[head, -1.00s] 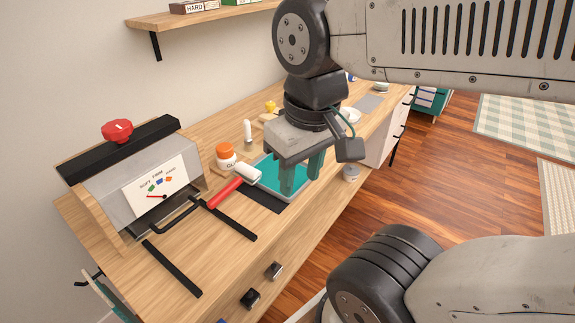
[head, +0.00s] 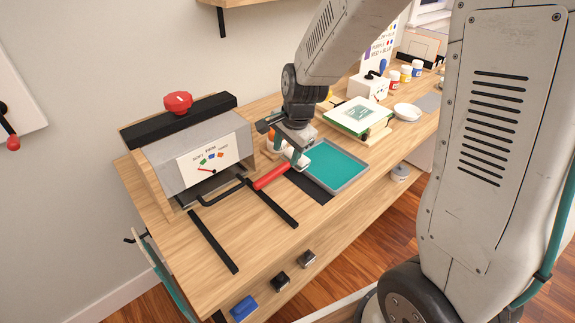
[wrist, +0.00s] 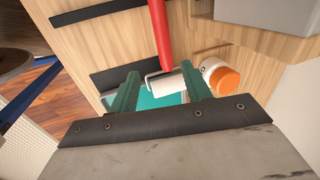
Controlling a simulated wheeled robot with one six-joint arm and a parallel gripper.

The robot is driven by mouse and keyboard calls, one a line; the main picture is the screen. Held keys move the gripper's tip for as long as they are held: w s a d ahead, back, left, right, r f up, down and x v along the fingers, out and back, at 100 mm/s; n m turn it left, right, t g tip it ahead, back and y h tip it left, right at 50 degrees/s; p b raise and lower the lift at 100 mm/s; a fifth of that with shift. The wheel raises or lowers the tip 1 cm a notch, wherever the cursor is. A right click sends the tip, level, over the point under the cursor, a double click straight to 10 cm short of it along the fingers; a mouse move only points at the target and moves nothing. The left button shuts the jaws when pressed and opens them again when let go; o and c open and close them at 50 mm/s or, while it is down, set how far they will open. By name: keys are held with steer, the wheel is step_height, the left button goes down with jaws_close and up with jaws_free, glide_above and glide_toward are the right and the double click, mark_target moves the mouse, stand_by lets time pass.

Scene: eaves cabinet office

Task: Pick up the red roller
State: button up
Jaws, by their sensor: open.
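The red roller (head: 272,177) lies on the bench, its red handle toward the press and its white head by the teal tray (head: 345,172). In the wrist view the red handle (wrist: 160,32) runs down from the top edge, and the white head shows between the fingers. My gripper (head: 298,157) is open over the white head, which it partly hides in the head view. In the wrist view the fingers of my gripper (wrist: 160,90) stand on both sides of the head. I cannot tell how far above it they are.
A grey press (head: 205,160) with a red knob stands left of the roller. An orange-lidded jar (wrist: 224,78) stands close beside the right finger. A framed screen (head: 360,115), a white bowl (head: 408,112) and paint jars (head: 405,73) stand farther back.

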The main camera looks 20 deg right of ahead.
mark_target(280, 168)
steer(key=x, duration=0.8)
steer(key=shift+w+a+f, duration=0.1)
steer(key=shift+w+f, duration=0.2)
steer(key=shift+w, duration=0.2)
jaws_close()
